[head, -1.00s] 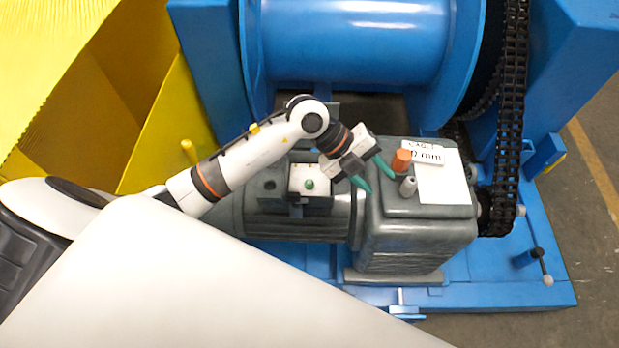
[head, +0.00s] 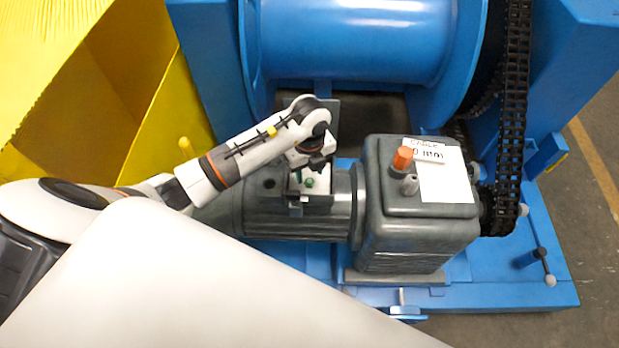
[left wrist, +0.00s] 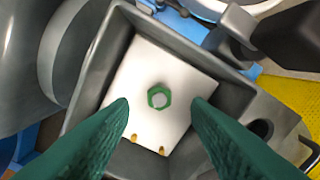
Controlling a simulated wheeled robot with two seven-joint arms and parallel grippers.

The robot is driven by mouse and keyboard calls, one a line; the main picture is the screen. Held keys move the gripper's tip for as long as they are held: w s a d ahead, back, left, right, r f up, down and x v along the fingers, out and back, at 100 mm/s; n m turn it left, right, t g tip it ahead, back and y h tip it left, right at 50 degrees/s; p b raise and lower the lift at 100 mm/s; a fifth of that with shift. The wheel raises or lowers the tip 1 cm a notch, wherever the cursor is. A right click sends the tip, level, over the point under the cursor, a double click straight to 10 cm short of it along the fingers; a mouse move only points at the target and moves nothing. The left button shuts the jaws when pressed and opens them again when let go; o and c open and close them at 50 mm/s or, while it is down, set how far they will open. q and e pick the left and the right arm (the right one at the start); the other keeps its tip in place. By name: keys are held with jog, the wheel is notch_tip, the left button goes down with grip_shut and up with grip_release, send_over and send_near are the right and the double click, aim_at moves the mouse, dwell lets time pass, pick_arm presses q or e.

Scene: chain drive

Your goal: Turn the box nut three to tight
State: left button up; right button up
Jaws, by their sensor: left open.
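The green nut (left wrist: 159,97) sits on a bolt in the middle of a white plate (left wrist: 178,65) inside the grey terminal box on the motor. In the head view the nut (head: 308,183) shows just below my left gripper (head: 300,176). In the left wrist view the two green fingers of my left gripper (left wrist: 160,115) are open and apart, one on each side of the nut and not touching it. The fingers are mostly hidden in the head view. My right gripper is not in view.
The box wall (left wrist: 85,85) surrounds the plate closely. The grey gearbox (head: 415,240) with an orange cap (head: 402,159) and a paper sheet (head: 445,182) stands to the right. The blue drum (head: 355,40) and black chain (head: 513,110) are behind. A yellow bin (head: 165,125) is at left.

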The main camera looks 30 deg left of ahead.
aim_at(309, 181)
pick_arm(q)
jog(key=shift+f, duration=1.85)
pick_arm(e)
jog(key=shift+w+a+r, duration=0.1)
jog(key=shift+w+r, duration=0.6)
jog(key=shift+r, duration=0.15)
pick_arm(q)
grip_shut()
